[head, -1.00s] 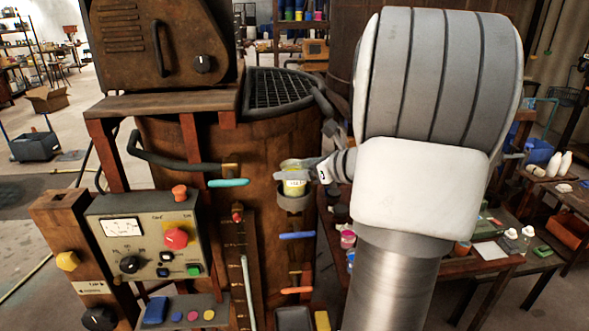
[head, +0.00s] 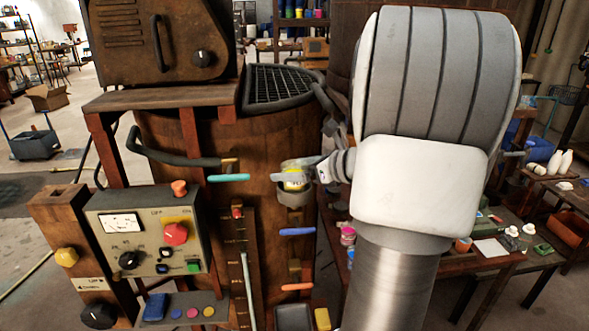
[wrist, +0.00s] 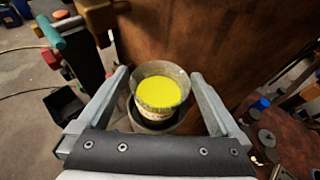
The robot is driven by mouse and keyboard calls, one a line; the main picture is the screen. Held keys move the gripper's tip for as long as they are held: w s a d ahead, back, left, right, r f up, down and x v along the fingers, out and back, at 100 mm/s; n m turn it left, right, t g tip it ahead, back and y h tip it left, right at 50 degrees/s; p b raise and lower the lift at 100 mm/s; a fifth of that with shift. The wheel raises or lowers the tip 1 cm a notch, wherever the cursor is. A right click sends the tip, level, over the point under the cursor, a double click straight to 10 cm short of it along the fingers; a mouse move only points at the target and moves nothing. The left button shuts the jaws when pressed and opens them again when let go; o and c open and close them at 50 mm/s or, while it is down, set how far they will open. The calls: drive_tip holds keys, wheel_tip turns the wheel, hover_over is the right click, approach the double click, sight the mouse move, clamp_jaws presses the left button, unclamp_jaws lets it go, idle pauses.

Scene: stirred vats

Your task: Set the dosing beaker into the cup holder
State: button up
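The dosing beaker (wrist: 161,92), a pale cup filled with bright yellow, stands upright inside the dark ring of the cup holder (wrist: 157,128). In the head view the beaker (head: 293,184) shows above the grey cup holder (head: 295,200) on the brown vat's front. My gripper (wrist: 160,74) is open, with one finger on each side of the beaker and a visible gap to both sides in the wrist view. In the head view my gripper (head: 290,177) reaches in from the right, and a finger crosses in front of the beaker. The beaker's base is hidden in the holder.
The rusty vat (head: 165,150) stands close behind the holder. A teal handle (head: 229,177) is left of it, with a blue handle (head: 297,232) below. A control box (head: 145,230) stands at lower left. A cluttered table (head: 490,240) is at right.

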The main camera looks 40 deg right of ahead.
drive_tip(key=shift+s, duration=0.15)
drive_tip(key=v, duration=1.7)
drive_tip(key=shift+b, duration=0.3)
drive_tip(key=shift+s, duration=0.1)
